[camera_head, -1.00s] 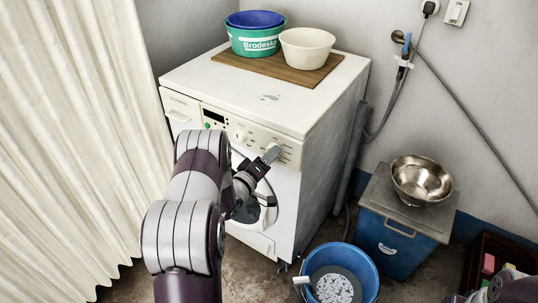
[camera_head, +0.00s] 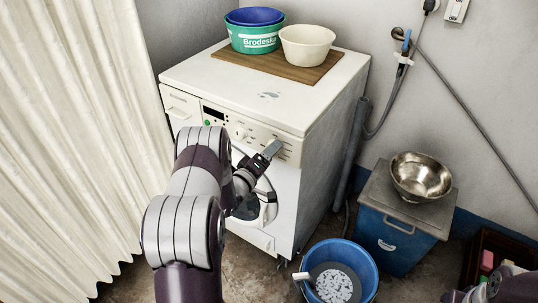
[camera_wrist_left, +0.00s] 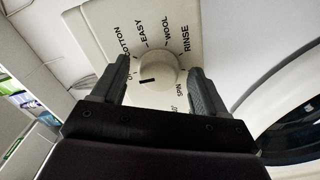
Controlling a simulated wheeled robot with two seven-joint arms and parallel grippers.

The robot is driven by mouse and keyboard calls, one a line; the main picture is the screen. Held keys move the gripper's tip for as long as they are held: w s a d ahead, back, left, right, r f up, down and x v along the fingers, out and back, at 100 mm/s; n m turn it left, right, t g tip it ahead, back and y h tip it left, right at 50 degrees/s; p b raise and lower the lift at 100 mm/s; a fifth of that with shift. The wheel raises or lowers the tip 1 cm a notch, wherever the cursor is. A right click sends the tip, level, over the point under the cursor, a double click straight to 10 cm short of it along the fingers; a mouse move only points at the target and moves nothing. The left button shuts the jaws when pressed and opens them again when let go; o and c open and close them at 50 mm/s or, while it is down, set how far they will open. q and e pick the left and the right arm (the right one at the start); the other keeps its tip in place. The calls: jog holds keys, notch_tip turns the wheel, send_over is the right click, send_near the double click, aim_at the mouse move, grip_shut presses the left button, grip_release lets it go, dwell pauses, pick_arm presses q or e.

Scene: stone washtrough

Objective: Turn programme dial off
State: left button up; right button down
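The programme dial (camera_wrist_left: 158,66) is a round cream knob in the left wrist view, ringed by words such as EASY, WOOL, RINSE and SPIN. Its short black mark points left, toward a label that is partly hidden. My left gripper (camera_wrist_left: 160,72) is open, with one finger on each side of the dial and a gap showing on both sides. In the head view my left gripper (camera_head: 268,172) is in front of the white washing machine (camera_head: 318,180), near the right part of its control panel. My right gripper (camera_head: 480,294) is cut off at the bottom right.
A wooden board (camera_head: 250,66) with a green tub (camera_head: 253,41) and a cream bowl (camera_head: 306,44) stands on the machine. A blue bucket (camera_head: 371,276) is on the floor. A blue cabinet (camera_head: 390,245) carries a metal bowl (camera_head: 420,178). A curtain (camera_head: 70,130) hangs left.

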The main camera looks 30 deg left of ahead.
pick_arm(q)
jog(key=s+p, duration=0.1)
jog(key=s, duration=1.1)
jog(key=shift+s+a, duration=0.35)
jog(key=shift+a, duration=0.1)
